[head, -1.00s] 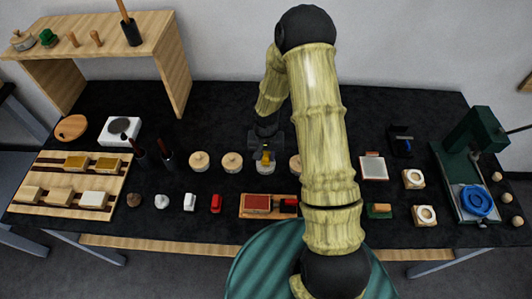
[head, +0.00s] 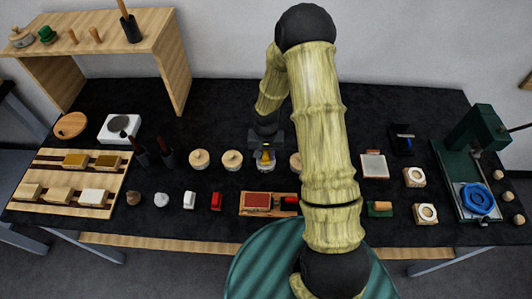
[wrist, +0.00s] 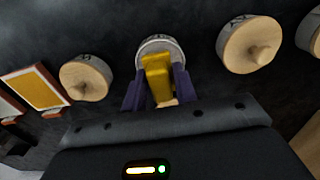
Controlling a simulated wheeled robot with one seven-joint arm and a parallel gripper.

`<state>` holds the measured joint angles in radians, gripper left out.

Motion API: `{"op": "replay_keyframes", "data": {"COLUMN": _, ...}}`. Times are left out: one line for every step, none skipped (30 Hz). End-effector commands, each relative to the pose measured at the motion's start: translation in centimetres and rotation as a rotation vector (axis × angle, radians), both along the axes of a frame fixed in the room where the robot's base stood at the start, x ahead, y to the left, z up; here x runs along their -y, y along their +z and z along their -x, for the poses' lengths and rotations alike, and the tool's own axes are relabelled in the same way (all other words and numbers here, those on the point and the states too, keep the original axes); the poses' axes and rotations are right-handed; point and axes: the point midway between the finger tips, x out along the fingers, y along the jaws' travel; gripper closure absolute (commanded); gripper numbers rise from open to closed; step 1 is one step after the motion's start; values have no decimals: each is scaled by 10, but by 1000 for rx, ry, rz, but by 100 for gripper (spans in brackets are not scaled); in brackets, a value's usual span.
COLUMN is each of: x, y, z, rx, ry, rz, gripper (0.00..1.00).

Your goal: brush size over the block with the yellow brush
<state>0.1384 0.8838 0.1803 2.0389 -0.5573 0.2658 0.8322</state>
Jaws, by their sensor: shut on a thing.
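My gripper (wrist: 158,82) is shut on the yellow brush (wrist: 156,66), whose yellow body shows between the dark fingers in the wrist view. In the head view the gripper (head: 265,147) points down, with the brush (head: 265,157) below it. The brush is over a pale round pot (head: 264,168), which also shows in the wrist view (wrist: 161,43). The brush tip is hidden, so I cannot tell whether it touches the pot. A red-topped block (head: 257,201) lies on a wooden board in front of the pot, apart from the brush.
Round wooden-lidded pots (head: 232,160) stand close beside my gripper on both sides. Small figures and red and white items (head: 190,200) stand at the front left. A wooden rack (head: 121,184) holds several blocks at the far left. A green press (head: 476,140) stands at right.

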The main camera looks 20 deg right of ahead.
Motion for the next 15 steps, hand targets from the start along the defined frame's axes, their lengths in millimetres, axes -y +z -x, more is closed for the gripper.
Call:
{"op": "replay_keyframes", "data": {"x": 0, "y": -1, "z": 0, "rx": 0, "ry": 0, "rz": 0, "gripper": 90}}
{"op": "replay_keyframes", "data": {"x": 0, "y": -1, "z": 0, "rx": 0, "ry": 0, "rz": 0, "gripper": 90}}
{"op": "replay_keyframes", "data": {"x": 0, "y": -2, "z": 0, "rx": 0, "ry": 0, "rz": 0, "gripper": 90}}
{"op": "replay_keyframes", "data": {"x": 0, "y": -2, "z": 0, "rx": 0, "ry": 0, "rz": 0, "gripper": 90}}
{"op": "replay_keyframes", "data": {"x": 0, "y": -2, "z": 0, "rx": 0, "ry": 0, "rz": 0, "gripper": 90}}
{"op": "replay_keyframes", "data": {"x": 0, "y": -3, "z": 0, "rx": 0, "ry": 0, "rz": 0, "gripper": 90}}
{"op": "replay_keyframes", "data": {"x": 0, "y": -3, "z": 0, "rx": 0, "ry": 0, "rz": 0, "gripper": 90}}
{"op": "replay_keyframes", "data": {"x": 0, "y": -3, "z": 0, "rx": 0, "ry": 0, "rz": 0, "gripper": 90}}
{"op": "replay_keyframes", "data": {"x": 0, "y": -4, "z": 0, "rx": 0, "ry": 0, "rz": 0, "gripper": 90}}
{"op": "replay_keyframes", "data": {"x": 0, "y": -4, "z": 0, "rx": 0, "ry": 0, "rz": 0, "gripper": 90}}
{"op": "replay_keyframes", "data": {"x": 0, "y": -4, "z": 0, "rx": 0, "ry": 0, "rz": 0, "gripper": 90}}
{"op": "replay_keyframes", "data": {"x": 0, "y": -5, "z": 0, "rx": 0, "ry": 0, "rz": 0, "gripper": 90}}
{"op": "replay_keyframes", "data": {"x": 0, "y": -5, "z": 0, "rx": 0, "ry": 0, "rz": 0, "gripper": 90}}
{"op": "replay_keyframes", "data": {"x": 0, "y": -5, "z": 0, "rx": 0, "ry": 0, "rz": 0, "gripper": 90}}
{"op": "replay_keyframes", "data": {"x": 0, "y": -6, "z": 0, "rx": 0, "ry": 0, "rz": 0, "gripper": 90}}
